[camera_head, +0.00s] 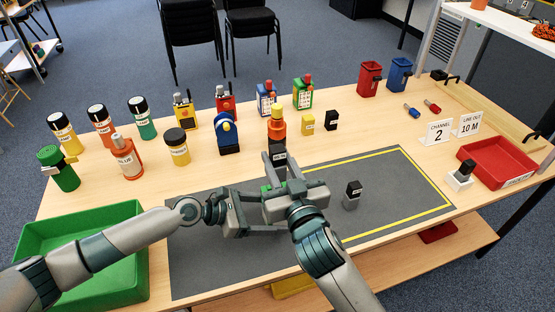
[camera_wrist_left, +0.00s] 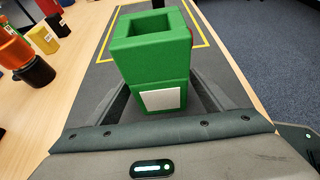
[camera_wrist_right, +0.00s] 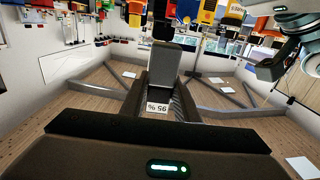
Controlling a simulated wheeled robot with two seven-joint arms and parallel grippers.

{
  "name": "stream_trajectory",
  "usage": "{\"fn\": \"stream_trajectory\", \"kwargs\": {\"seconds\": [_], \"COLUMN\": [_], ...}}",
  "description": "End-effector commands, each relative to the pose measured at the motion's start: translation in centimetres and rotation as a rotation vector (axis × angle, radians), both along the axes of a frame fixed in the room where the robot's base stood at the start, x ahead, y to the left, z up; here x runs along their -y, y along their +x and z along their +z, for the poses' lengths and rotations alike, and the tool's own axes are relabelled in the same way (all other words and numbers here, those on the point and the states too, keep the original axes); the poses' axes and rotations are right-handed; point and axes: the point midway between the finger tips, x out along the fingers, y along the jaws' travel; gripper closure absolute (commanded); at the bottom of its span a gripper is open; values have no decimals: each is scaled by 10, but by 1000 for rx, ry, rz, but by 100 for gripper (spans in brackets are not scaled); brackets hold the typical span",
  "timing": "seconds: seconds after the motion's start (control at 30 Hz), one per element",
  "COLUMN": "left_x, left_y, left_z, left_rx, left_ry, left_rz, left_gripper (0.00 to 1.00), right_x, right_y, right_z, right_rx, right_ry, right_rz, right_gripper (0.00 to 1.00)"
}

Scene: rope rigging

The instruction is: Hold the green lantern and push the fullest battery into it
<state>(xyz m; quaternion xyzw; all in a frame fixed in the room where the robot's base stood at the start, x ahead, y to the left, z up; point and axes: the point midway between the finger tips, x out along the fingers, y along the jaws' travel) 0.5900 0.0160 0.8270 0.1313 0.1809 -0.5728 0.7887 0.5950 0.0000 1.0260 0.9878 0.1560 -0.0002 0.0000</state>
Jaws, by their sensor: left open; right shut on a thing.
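The green lantern (camera_wrist_left: 155,50) stands between the fingers of my left gripper (camera_wrist_left: 160,95). It has an open square socket on top and a pale panel on its near side. My left gripper is open around it. In the head view the lantern (camera_head: 266,188) is mostly hidden by my grippers. My right gripper (camera_head: 281,176) is shut on a battery (camera_head: 278,154) with a dark end, above and beside the lantern. In the right wrist view this grey battery (camera_wrist_right: 165,62) bears a label that seems to read 95 %, upside down. Another battery (camera_head: 352,192) stands on the grey mat.
A third dark-topped battery (camera_head: 467,167) sits in a white holder at the right. A green bin (camera_head: 130,212) is at front left, a red tray (camera_head: 525,160) at right. Several bottles, jars and coloured boxes line the back. The mat's right side (camera_head: 400,195) is mostly clear.

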Motion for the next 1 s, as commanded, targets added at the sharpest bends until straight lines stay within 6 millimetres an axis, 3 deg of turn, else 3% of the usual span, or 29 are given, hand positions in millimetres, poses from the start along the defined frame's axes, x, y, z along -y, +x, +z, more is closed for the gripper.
{"fn": "stream_trajectory", "kwargs": {"seconds": [1.0], "left_x": [6], "left_y": [2], "left_z": [-2], "left_rx": [-1], "left_ry": [0], "left_rz": [0], "left_gripper": [25], "right_x": [0], "right_y": [0], "right_z": [9], "right_rx": [1], "right_ry": [0], "right_rz": [0], "right_gripper": [97]}}
